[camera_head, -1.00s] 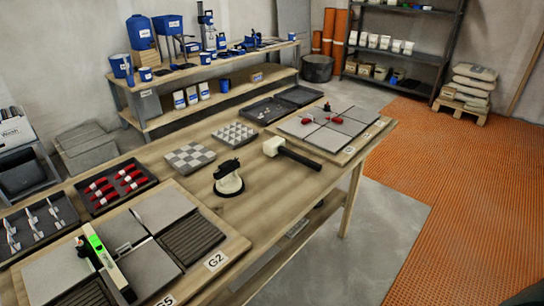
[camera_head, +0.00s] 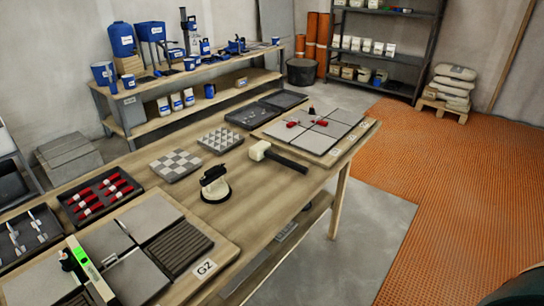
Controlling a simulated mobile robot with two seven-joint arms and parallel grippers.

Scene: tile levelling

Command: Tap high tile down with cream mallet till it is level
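The cream mallet (camera_head: 260,150) lies on the workbench with its black handle pointing right. In the near-left corner, a board labelled G2 (camera_head: 204,268) carries grey tiles (camera_head: 147,216) and dark ribbed areas (camera_head: 178,246). A spirit level (camera_head: 88,268) with a green vial lies across these tiles. At the far right end, a second board holds grey tiles (camera_head: 343,117) with red pieces (camera_head: 320,122) at the joints. I cannot tell which tile stands high. Neither of my grippers shows.
A black and cream suction-cup tool (camera_head: 214,186) stands mid-bench. Trays of red-handled tools (camera_head: 100,196) and trowels (camera_head: 30,232) line the left edge. Bare bench wood lies right of the suction-cup tool. Orange matting covers the floor at right.

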